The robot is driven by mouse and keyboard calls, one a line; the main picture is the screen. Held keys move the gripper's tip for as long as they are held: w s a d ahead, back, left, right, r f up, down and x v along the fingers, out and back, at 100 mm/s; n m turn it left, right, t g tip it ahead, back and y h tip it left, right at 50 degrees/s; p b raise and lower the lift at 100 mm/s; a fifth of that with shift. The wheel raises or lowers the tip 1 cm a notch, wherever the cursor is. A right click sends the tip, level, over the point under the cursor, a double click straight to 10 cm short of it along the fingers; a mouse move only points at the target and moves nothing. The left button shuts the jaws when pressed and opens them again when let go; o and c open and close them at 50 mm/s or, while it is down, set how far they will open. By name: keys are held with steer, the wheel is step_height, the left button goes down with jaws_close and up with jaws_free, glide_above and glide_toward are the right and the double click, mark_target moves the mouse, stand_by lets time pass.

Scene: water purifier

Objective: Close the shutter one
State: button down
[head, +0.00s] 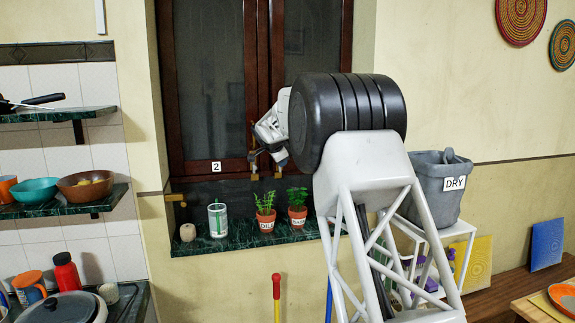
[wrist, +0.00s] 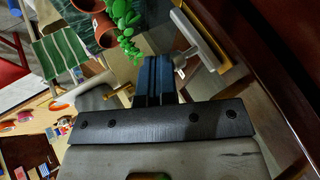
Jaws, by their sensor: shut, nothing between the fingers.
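In the head view, a dark-framed shutter with the label 2 (head: 215,110) fills the left of the window. A second dark-framed panel (head: 310,35) lies to its right, partly hidden behind my arm. No label 1 is visible, so I cannot confirm which panel is shutter one. My gripper (head: 268,145) is at the lower middle of the window, close to brass-coloured fittings (head: 253,168). In the wrist view, the gripper's dark blue fingers (wrist: 156,76) are together and empty. A grey T-shaped handle (wrist: 200,40) is just beyond them, beside a dark wood frame (wrist: 285,75); contact cannot be told.
A green sill (head: 215,240) holds a glass (head: 217,220) and two potted plants, DILL (head: 266,212) and BASIL (head: 298,208), below my gripper. A grey DRY bin (head: 440,185) stands right of my arm. Shelves with bowls (head: 85,185) are at left.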

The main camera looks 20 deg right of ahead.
steer(key=shift+m+g+h, duration=0.3)
steer(key=shift+m+g, duration=0.1)
steer(key=shift+m, duration=0.4)
steer(key=shift+w+a, duration=0.2)
steer(key=shift+w, duration=0.55)
steer(key=shift+w+a, duration=0.15)
steer(key=shift+w, duration=0.6)
steer(key=shift+w+a, duration=0.2)
steer(key=shift+w, duration=0.65)
steer(key=shift+a+r, duration=0.15)
steer(key=shift+r, duration=0.05)
steer(key=v, duration=1)
steer(key=shift+s+d, duration=0.2)
steer(key=shift+s, duration=0.15)
steer(key=shift+s, duration=0.1)
